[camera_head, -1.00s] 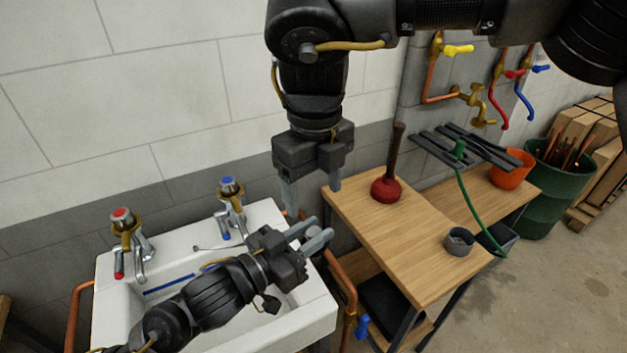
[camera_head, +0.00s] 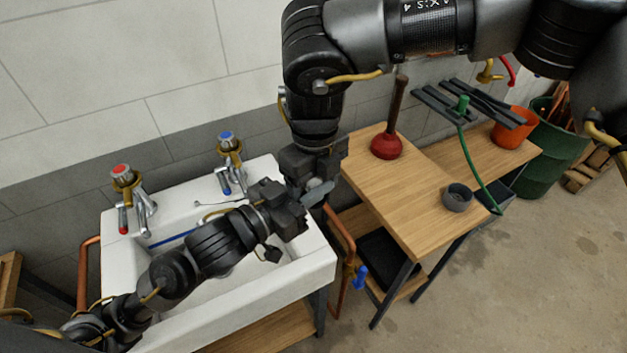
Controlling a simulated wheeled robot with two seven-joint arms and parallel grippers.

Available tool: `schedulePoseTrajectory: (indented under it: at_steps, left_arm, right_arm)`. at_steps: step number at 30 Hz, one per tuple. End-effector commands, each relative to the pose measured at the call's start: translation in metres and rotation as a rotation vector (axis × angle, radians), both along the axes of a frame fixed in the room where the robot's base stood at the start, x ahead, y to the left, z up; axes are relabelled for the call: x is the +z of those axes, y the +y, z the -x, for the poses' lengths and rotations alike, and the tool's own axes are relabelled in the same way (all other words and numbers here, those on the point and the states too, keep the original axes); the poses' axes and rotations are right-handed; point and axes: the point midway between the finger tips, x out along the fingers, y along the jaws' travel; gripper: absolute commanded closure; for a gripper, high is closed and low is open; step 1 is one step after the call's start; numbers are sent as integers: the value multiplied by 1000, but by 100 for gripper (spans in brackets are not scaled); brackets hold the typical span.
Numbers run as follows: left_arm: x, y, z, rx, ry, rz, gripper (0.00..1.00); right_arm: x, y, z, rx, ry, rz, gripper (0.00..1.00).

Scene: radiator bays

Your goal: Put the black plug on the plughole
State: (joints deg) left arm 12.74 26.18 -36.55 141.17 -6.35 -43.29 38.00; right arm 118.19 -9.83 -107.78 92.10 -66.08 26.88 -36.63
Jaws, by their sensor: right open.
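The white sink (camera_head: 318,262) stands against the wall at left. My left gripper (camera_head: 318,193) reaches across it to its back right corner; its fingers overlap my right gripper, so I cannot tell whether it holds anything. My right gripper (camera_head: 308,180) points down from above at the same spot. It is open, with its fingers largely hidden behind the left one. I cannot make out the black plug or the plughole; the arms cover much of the basin. A thin chain-like piece (camera_head: 212,203) lies on the sink's back ledge.
Red-topped (camera_head: 124,178) and blue-topped (camera_head: 229,148) taps stand at the sink's back. The wooden bench (camera_head: 415,220) at right holds a red plunger (camera_head: 386,146) and a small grey cup (camera_head: 457,197). A copper pipe with a blue valve (camera_head: 360,276) runs between sink and bench.

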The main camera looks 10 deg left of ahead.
Motion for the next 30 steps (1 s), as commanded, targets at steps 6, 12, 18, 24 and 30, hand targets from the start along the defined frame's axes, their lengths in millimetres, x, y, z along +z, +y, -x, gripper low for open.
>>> schedulePoseTrajectory:
  at_steps: [6, 12, 18, 24, 30]
  left_arm:
    - [0, 0, 0, 0, 0, 0, 95]
    - [0, 0, 0, 0, 0, 0, 95]
    - [0, 0, 0, 0, 0, 0, 49]
    - [0, 0, 0, 0, 0, 0, 47]
    - [2, -1, 3, -9, -3, 73, 47]
  right_arm:
    - [0, 0, 0, 0, 0, 0, 51]
    - [0, 0, 0, 0, 0, 0, 77]
    - [1, 0, 0, 0, 0, 0, 79]
    - [1, 0, 0, 0, 0, 0, 79]
    - [0, 0, 0, 0, 0, 0, 79]
